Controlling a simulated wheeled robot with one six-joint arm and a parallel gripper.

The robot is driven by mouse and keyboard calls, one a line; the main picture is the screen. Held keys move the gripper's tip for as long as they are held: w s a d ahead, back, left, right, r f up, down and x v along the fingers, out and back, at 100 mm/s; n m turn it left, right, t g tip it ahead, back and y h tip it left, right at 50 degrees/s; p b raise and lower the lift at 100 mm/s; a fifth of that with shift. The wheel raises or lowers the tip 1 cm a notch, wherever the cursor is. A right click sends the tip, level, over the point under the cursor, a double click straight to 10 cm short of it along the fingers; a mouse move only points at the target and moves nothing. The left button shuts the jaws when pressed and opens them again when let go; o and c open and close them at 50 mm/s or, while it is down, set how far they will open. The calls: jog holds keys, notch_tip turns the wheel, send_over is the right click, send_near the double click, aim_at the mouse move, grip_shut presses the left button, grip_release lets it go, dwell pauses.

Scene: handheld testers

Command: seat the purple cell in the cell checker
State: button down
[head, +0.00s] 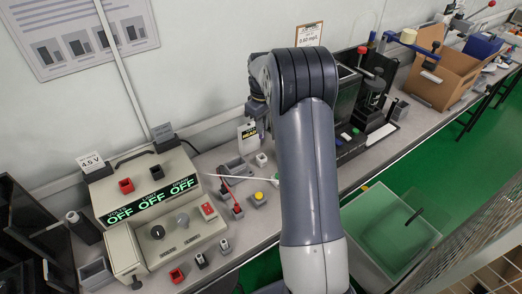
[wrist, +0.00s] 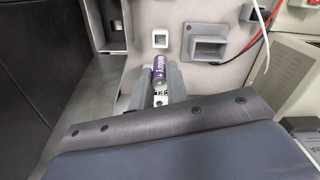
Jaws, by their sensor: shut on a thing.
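In the wrist view, the purple cell (wrist: 159,66) has a white printed label with a plus sign. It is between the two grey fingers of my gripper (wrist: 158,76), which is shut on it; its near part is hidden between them. Past the cell stands a small pale block with a square dark opening (wrist: 160,40), apart from it. A grey block with a rectangular recess (wrist: 207,50) is to the right. I cannot tell for certain which fixture is the cell checker. In the head view, my arm hides the cell and most of my gripper.
In the head view, a beige unit with green OFF displays (head: 153,237) stands at the left. A red-handled tool (head: 226,186) and a yellow-button block (head: 259,198) lie on the bench. A dark instrument (head: 347,94) and a cardboard box (head: 433,75) are to the right.

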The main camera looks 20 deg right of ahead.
aim_at(262, 138)
notch_tip(262, 138, down, 12)
jog(key=shift+p, duration=0.3)
jog(key=c, duration=1.8)
grip_release()
jog(key=shift+f, duration=0.1)
jog(key=shift+c, duration=0.2)
jog(key=o, duration=0.5)
jog(key=shift+c, duration=0.2)
notch_tip(262, 138, up, 12)
jog(key=shift+r+b, duration=0.25)
jog(key=shift+b, duration=0.15)
jog(key=shift+f, duration=0.15)
jog(key=shift+f+p, duration=0.35)
jog(key=shift+f, duration=4.1)
